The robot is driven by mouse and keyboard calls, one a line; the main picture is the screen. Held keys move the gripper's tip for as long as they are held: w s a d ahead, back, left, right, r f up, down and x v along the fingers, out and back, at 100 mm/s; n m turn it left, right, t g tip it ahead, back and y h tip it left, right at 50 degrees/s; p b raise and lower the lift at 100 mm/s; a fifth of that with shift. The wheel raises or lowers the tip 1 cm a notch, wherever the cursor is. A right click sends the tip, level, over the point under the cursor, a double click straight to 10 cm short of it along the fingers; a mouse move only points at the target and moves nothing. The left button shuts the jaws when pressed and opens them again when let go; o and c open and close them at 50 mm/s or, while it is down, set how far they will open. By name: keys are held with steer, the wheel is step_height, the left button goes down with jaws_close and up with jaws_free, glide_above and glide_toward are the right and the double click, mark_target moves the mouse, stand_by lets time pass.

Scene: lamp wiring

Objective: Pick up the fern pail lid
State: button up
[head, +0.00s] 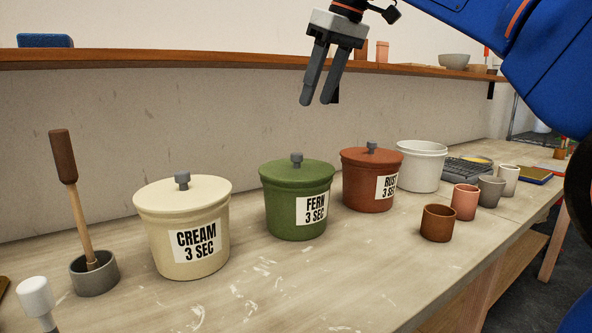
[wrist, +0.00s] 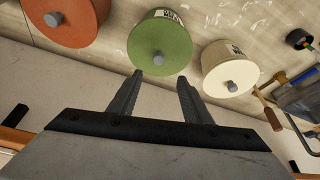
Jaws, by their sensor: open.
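The fern pail (head: 296,208) is green, labelled "FERN 3 SEC", and stands upright on the bench between the cream and rust pails. Its green lid (head: 297,169) is on it, with a grey knob (head: 297,158) on top. In the wrist view the lid (wrist: 150,42) shows from above, its knob (wrist: 158,58) toward my fingers. My gripper (head: 318,103) is open and empty, in the air above and beyond the fern pail's level, apart from the lid. In the wrist view my gripper (wrist: 161,76) has its fingertips near the lid's lower edge in the picture.
The cream pail (head: 188,235) and rust pail (head: 368,185), both lidded, flank the fern pail. A white open pail (head: 421,168) and several cups, including a brown one (head: 438,224), stand to the right. A brush (head: 75,195) stands in a grey pot at left. A wooden shelf (head: 200,57) runs behind.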

mark_target(297, 153)
steer(key=x, duration=1.4)
steer(key=shift+w, duration=0.3)
steer(key=shift+c, duration=0.7)
jaws_close()
